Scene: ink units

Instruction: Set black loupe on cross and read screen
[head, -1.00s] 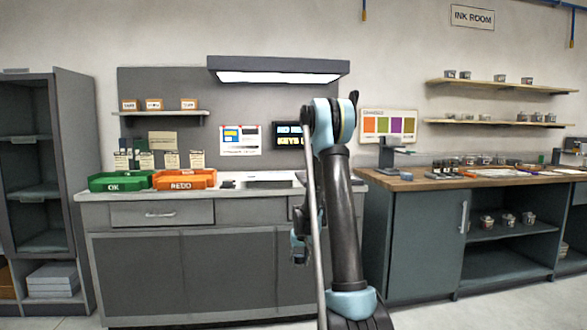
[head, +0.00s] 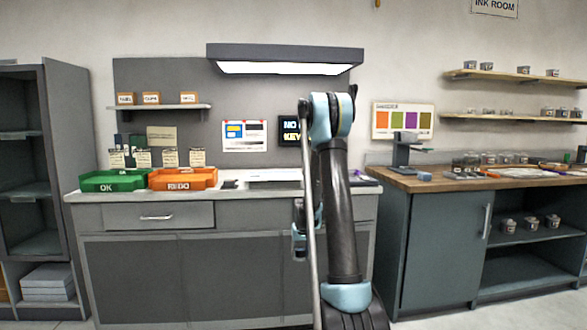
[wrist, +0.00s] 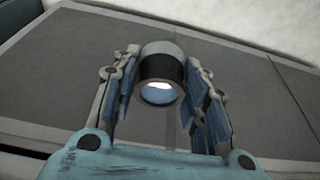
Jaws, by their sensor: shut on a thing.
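In the wrist view my gripper (wrist: 160,95) is shut on the black loupe (wrist: 162,68), a short cylinder with a dark band, a grey rim and a glassy lens end. In the head view my gripper (head: 300,240) hangs low in front of the grey cabinet, and the loupe cannot be made out there. The screen (head: 291,131) on the back panel is dark with pale and yellow letters, starting "NO" and "KEY"; my arm hides its right part. A pale sheet (head: 272,183) lies on the counter, partly behind my arm. No cross can be made out.
A green OK tray (head: 113,182) and an orange REDO tray (head: 183,179) stand on the left of the counter (head: 90,197). A lamp hood (head: 285,60) hangs above. A wooden-topped bench (head: 410,183) with a dark stand (head: 405,150) is at the right.

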